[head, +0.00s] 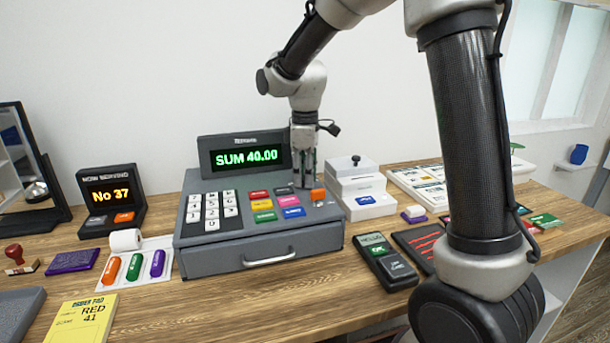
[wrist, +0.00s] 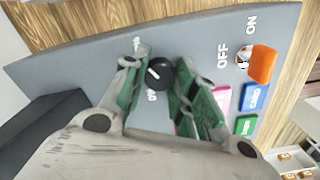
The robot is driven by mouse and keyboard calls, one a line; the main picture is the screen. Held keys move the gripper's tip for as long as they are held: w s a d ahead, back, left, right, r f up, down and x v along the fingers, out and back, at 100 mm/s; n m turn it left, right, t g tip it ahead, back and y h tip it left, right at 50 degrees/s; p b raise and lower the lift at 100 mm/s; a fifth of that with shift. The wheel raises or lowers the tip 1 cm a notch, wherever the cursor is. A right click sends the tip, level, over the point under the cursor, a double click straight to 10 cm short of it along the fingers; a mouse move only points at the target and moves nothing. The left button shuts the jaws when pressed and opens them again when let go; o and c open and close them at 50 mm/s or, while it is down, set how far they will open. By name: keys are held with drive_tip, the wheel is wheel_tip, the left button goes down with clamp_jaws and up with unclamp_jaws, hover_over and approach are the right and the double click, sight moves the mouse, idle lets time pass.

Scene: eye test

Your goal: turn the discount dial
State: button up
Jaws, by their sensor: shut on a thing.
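The cash register (head: 222,243) stands on the wooden counter, and its display (head: 246,158) reads "SUM 40.00" in green. In the wrist view the discount dial (wrist: 159,72) is a small round black knob with a white pointer line, on the grey panel. White marks beside it are too small to read surely. My gripper (head: 304,182) points down at the right rear of the register panel. Its green-padded fingers (wrist: 160,77) are on both sides of the dial, shut on it. In the head view my gripper hides the dial.
An orange ON/OFF switch (wrist: 262,64) and coloured keys (head: 288,200) lie close to my gripper. White boxes (head: 360,190) stand just right of the register. A card terminal (head: 385,262) lies in front of them. A "No 37" display (head: 110,197) stands at left.

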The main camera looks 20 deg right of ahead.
idle(0.3)
drive_tip(key=o, duration=1.1)
drive_tip(key=shift+c, duration=0.2)
drive_tip(key=shift+r, duration=0.1)
wheel_tip(320, 180, up, 12)
